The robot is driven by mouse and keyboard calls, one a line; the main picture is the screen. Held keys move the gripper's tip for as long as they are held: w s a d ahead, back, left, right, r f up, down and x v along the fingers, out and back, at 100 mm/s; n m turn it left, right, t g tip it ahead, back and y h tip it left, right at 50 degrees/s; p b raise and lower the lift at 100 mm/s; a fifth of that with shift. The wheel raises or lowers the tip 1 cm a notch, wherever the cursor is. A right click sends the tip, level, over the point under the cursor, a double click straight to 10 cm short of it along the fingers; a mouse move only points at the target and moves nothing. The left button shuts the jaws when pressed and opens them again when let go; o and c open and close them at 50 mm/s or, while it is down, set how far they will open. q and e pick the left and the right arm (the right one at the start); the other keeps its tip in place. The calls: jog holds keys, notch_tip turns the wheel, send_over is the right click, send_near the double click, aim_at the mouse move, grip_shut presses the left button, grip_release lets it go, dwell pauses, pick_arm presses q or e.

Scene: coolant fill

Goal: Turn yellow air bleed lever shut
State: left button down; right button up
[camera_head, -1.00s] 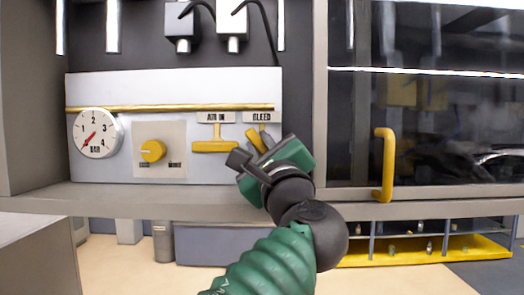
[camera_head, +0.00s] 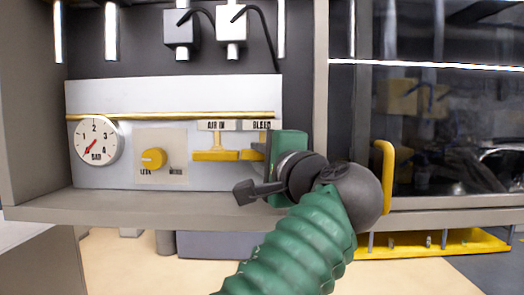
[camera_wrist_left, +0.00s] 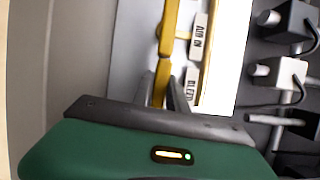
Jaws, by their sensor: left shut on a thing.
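The yellow bleed lever (camera_head: 252,155) is on the pale panel under the BLEED label, partly hidden by my left gripper. It lies about level, in line with the AIR IN lever. My left gripper (camera_head: 264,152) reaches it from the right. In the left wrist view, the bleed lever (camera_wrist_left: 162,80) runs between the two grey fingers, and the left gripper (camera_wrist_left: 162,92) is shut on it. My right gripper is not in view.
The level yellow AIR IN lever (camera_head: 215,155) is close on the left. A yellow knob (camera_head: 153,159) and a pressure gauge (camera_head: 96,141) are farther left. A yellow door handle (camera_head: 388,175) stands just right of my wrist. A yellow pipe (camera_head: 170,116) runs above the levers.

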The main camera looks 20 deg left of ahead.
pick_arm(q)
jog(key=shift+f+n+g, duration=0.3)
jog(key=shift+f+n, duration=0.05)
jog(key=shift+n, duration=0.05)
jog(key=c, duration=1.7)
grip_release()
jog(key=o, duration=0.4)
jog(key=shift+s+r, duration=0.1)
jog(key=shift+a+r, duration=0.1)
jog(key=shift+s+d, duration=0.15)
jog(key=shift+d, duration=0.05)
jog(key=v, duration=0.1)
jog(key=b+v, duration=0.1)
jog(key=v, duration=0.1)
jog(key=b+v, duration=0.1)
jog(key=v, duration=0.1)
jog(key=shift+s+d+f, duration=0.15)
jog(key=shift+f, duration=0.1)
jog(key=v, duration=1.1)
jog(key=shift+s+r+b, duration=0.1)
jog(key=shift+r+b, duration=0.1)
jog(key=shift+b, duration=0.2)
